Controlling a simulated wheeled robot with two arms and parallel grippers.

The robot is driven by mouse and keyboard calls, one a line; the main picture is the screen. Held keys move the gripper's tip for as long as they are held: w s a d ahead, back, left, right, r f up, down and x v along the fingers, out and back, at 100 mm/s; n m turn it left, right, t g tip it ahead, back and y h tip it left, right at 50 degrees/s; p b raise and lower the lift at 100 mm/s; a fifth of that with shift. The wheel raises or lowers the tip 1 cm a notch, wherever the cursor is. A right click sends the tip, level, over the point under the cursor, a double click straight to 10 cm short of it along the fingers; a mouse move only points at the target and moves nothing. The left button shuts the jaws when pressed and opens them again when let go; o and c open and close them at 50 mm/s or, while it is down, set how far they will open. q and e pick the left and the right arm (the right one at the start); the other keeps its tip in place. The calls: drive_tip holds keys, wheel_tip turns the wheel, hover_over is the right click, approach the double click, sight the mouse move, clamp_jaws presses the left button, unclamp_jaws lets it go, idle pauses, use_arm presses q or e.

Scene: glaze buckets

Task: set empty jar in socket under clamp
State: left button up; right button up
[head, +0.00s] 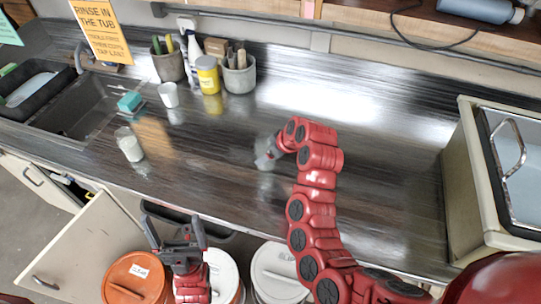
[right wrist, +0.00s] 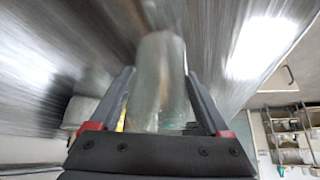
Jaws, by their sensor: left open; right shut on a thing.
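My right gripper (head: 266,153) reaches over the middle of the counter. In the right wrist view it is shut on a clear, greenish glass jar (right wrist: 158,82), which stands out between the two fingers and looks empty. In the head view the jar is faint and mostly lost against the shiny counter under the gripper. My left gripper (head: 174,228) is open and empty in front of the counter, above the buckets. I cannot make out the socket or the clamp in either view.
A second jar (head: 129,144), whitish, stands on the counter (head: 215,165) at left. Behind it are a white cup (head: 168,95), a yellow jar (head: 208,75) and tool pots (head: 239,75). A sink (head: 75,105) is at far left, a beige box (head: 470,190) at right. Lidded buckets (head: 138,277) stand below.

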sight(271, 161)
drive_tip(key=f+p, duration=0.2)
drive_tip(key=shift+d+f+p, duration=0.3)
drive_tip(key=shift+d+p, duration=0.05)
drive_tip(key=shift+d, duration=0.05)
drive_tip(key=shift+w+f, duration=0.1)
drive_tip(key=shift+f, duration=0.4)
drive_tip(key=shift+f, duration=0.1)
drive_tip(key=shift+f, duration=0.15)
drive_tip(key=o, duration=1.2)
